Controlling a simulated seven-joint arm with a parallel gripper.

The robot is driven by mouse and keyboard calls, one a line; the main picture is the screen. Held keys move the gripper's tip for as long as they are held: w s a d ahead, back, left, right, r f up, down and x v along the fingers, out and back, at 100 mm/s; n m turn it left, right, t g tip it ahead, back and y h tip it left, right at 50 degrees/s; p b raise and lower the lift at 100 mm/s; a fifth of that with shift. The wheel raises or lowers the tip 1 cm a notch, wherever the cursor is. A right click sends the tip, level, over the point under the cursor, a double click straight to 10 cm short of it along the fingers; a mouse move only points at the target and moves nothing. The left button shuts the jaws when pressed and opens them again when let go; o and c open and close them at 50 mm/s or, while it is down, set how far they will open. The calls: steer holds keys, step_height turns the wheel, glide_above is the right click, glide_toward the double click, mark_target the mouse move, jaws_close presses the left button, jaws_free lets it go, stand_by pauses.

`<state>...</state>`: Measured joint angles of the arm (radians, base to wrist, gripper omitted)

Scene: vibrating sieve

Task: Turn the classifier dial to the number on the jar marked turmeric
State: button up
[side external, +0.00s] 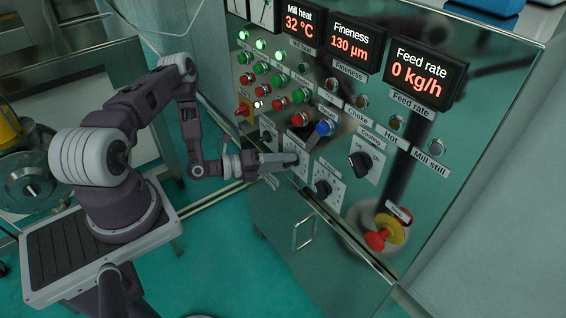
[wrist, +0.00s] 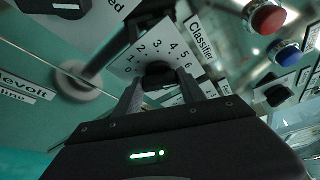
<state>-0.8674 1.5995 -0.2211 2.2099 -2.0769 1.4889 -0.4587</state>
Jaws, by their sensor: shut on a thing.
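The classifier dial (wrist: 158,69) is a dark knob on a white plate (wrist: 128,62) with numbers around it and a "Classifier" label (wrist: 202,40). In the wrist view my gripper (wrist: 166,82) has its two fingers around the knob, shut on it. In the side external view my gripper (side external: 296,160) reaches the panel horizontally at that plate, and the fingers hide most of the knob. I cannot tell which number the dial points to. No jar marked turmeric shows in either view.
The steel panel (side external: 440,150) carries displays, lamps and buttons. A blue button (side external: 325,128) sits just above right of my gripper. Other black knobs (side external: 362,163) (side external: 323,188) are to the right and below. A red emergency button (side external: 376,240) is lower right.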

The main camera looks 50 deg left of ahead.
steer(key=o, duration=1.4)
steer(key=shift+c, duration=0.2)
steer(key=shift+s, duration=0.1)
